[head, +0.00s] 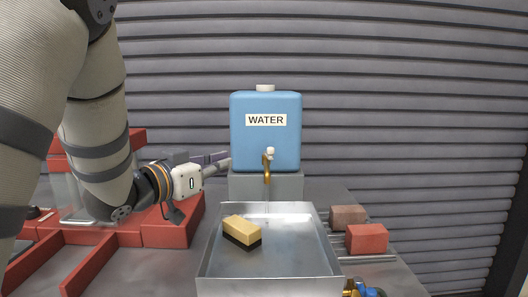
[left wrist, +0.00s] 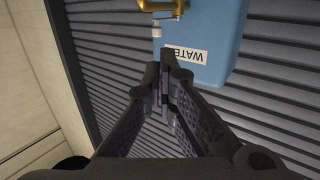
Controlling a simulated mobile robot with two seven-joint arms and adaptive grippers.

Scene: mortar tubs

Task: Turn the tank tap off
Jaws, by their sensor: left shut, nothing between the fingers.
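The blue water tank (head: 283,140), labelled WATER, stands on a grey block against the shutter wall. Its brass tap (head: 267,170) has a white knob (head: 270,153) on top, and a thin water stream (head: 267,196) seems to fall from the spout. My left gripper (head: 228,160) is left of the tap, apart from it, with empty shut fingers. In the left wrist view, the closed fingertips (left wrist: 165,75) are in front of the upside-down tank (left wrist: 215,35). The brass tap (left wrist: 165,6) and white knob (left wrist: 157,31) show at the top edge. My right gripper is out of view.
A metal tray (head: 209,262) with water and a yellow-black sponge (head: 242,230) lies below the tap. Red and brown bricks (head: 367,239) sit to its right. A red frame (head: 172,233) stands left, below my left arm. A blue-and-brass item (head: 362,289) is cut off at the bottom.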

